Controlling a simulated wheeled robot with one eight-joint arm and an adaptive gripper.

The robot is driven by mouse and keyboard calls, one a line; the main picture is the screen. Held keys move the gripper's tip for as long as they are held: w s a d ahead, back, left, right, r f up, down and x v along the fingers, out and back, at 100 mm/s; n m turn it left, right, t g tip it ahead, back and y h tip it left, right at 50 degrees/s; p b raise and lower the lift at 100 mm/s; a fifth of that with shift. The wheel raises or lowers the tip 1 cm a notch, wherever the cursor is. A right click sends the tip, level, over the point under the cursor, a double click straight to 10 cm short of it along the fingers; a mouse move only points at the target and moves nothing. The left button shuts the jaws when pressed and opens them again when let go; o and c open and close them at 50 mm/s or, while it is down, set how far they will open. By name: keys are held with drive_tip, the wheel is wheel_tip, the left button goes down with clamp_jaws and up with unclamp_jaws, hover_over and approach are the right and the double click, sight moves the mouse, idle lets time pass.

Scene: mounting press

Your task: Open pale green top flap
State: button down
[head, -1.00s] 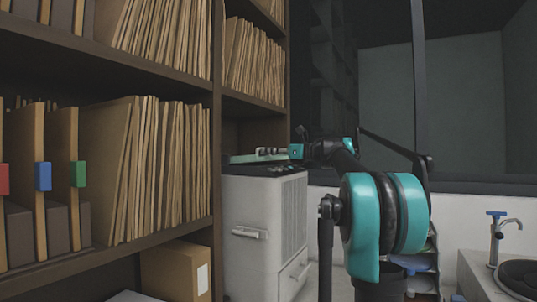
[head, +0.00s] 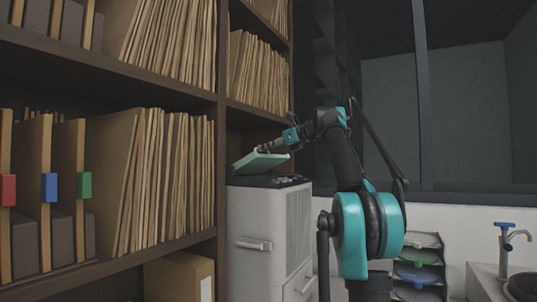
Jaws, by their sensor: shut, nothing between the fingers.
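The pale green top flap (head: 262,161) is on top of the white mounting press (head: 262,222). It is tilted up from the dark top panel, with its right side raised and a gap showing beneath it. My gripper (head: 262,150) is shut and empty at the flap's upper right side, seemingly touching it; the exact contact is too small to tell. My arm reaches to it from the right.
A tall dark shelf (head: 110,262) with many folders stands on the left, close beside the press. A paper tray stack (head: 417,268) stands on the right. A sink with a blue-handled tap (head: 505,240) is at the far right.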

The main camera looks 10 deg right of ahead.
drive_tip(key=shift+w+a+r, duration=0.55)
drive_tip(key=shift+a+r, duration=0.2)
drive_tip(key=shift+r, duration=0.15)
drive_tip(key=shift+d, duration=0.1)
drive_tip(key=v, duration=1.2)
